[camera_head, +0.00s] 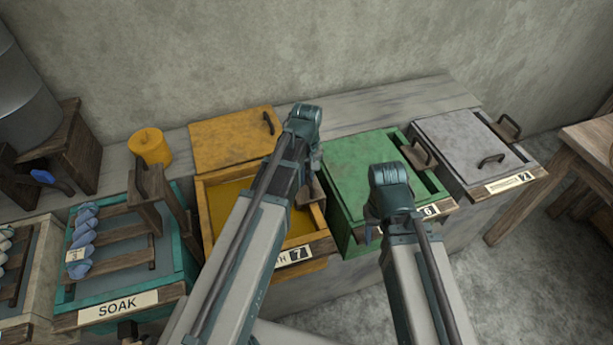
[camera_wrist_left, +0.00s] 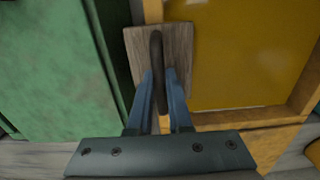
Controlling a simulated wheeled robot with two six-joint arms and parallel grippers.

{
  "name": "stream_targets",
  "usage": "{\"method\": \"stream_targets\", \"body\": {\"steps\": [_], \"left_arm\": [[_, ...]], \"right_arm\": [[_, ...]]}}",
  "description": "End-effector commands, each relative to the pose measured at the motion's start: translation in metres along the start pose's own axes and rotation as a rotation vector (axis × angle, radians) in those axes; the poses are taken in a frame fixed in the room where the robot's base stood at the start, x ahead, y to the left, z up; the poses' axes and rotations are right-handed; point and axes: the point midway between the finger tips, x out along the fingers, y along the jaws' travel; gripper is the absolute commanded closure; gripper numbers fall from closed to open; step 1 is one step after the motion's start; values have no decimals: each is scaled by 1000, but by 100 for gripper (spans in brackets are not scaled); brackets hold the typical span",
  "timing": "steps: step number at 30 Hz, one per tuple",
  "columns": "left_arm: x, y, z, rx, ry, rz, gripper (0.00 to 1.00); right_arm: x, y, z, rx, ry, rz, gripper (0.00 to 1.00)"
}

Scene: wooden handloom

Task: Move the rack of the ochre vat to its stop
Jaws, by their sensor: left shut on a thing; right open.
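The ochre vat (camera_head: 205,215) stands with its yellow lid (camera_head: 230,140) back, showing ochre liquid (camera_head: 225,200). Its front label reads 7. A wooden rack block (camera_head: 317,190) with a dark handle (camera_wrist_left: 156,50) sits at the vat's side by the green vat; the block also shows in the left wrist view (camera_wrist_left: 183,50). My left gripper (camera_wrist_left: 160,74) is shut on this handle, its blue fingers on either side. In the head view my left arm covers much of the rack. My right gripper (camera_head: 371,230) is open and empty over the green vat's front edge.
The green vat (camera_head: 350,165), labelled 6, stands right of the ochre vat, and a grey vat (camera_head: 465,145), labelled 2, beyond it. The teal SOAK vat (camera_head: 125,270) with blue yarn (camera_head: 83,240) is left. An ochre pot (camera_head: 150,148) stands behind.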

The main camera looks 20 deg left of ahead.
Motion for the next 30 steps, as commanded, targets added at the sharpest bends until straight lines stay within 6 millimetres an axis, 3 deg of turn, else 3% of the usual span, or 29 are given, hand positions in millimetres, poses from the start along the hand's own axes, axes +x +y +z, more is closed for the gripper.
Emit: {"method": "stream_targets", "body": {"steps": [30], "left_arm": [[-95, 0, 0, 0, 0, 0, 100]], "right_arm": [[-94, 9, 6, 0, 0, 0, 50]]}}
